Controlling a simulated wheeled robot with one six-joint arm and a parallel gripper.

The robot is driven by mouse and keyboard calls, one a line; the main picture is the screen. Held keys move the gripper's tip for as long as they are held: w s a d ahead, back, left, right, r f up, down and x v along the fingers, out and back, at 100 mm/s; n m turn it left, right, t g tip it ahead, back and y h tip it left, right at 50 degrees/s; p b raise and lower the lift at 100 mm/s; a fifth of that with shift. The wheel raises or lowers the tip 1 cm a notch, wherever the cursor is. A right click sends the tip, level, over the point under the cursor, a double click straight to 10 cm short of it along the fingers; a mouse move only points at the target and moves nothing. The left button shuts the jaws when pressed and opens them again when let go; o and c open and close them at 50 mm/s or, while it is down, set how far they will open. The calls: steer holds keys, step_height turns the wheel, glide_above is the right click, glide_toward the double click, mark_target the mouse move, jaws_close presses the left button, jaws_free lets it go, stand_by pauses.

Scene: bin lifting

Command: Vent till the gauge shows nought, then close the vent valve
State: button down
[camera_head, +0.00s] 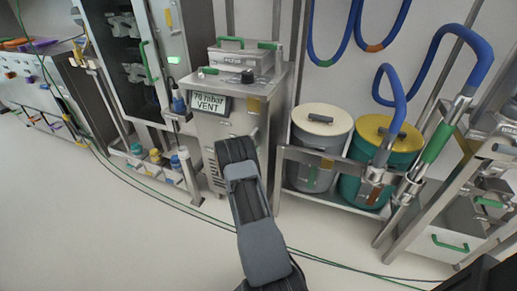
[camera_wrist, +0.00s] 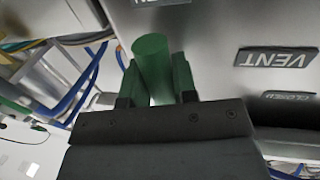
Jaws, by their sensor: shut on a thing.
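The gauge display (camera_head: 210,103) on the steel cabinet seems to read "70 mbar VENT"; the digits are small. In the wrist view my gripper (camera_wrist: 155,78) is shut on a green handle (camera_wrist: 152,50), with one finger on each side of it. The handle is beside a plate marked VENT (camera_wrist: 277,58), which shows upside down. A second plate, apparently marked CLOSED (camera_wrist: 288,97), is near it. I cannot tell the valve's exact position. In the head view my arm's wrist hides the gripper and the handle.
Blue hoses (camera_head: 392,90) hang above. A tall glass-fronted unit (camera_head: 130,60) is at left. Green cables (camera_head: 165,198) cross the otherwise clear floor.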

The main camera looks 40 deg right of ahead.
steer(key=shift+s+f, duration=0.1)
stand_by(0.3)
steer(key=c, duration=0.9)
jaws_free()
steer(key=shift+a, duration=0.3)
steer(key=p+v, duration=0.2)
steer(key=v, duration=1.1)
steer(key=shift+p, duration=0.3)
steer(key=shift+s+a, duration=0.1)
